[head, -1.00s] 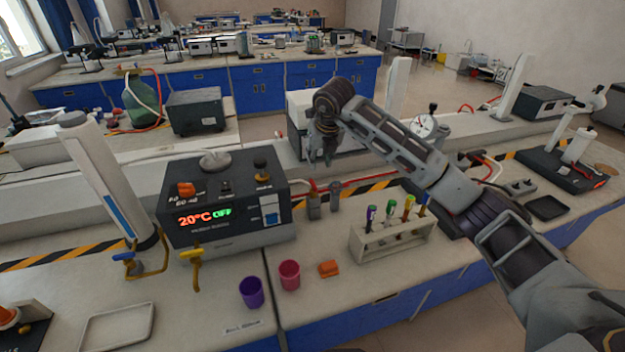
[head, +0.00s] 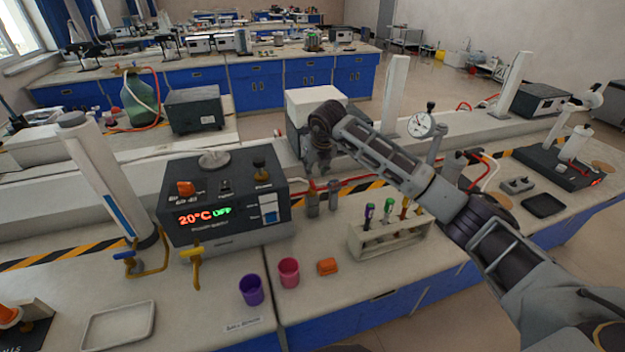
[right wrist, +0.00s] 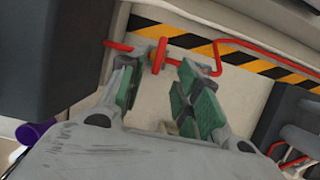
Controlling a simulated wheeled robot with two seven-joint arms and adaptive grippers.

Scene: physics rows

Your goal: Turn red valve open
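In the head view my right gripper (head: 320,168) hangs pointing down just right of the black heater box, above the red pipe (head: 348,187). The valve cannot be clearly made out there, near the gripper and grey fittings. My left gripper is out of view.
The black heater box (head: 225,205) with a 20°C OFF display stands left of the gripper. A test tube rack (head: 385,240) stands to the right.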

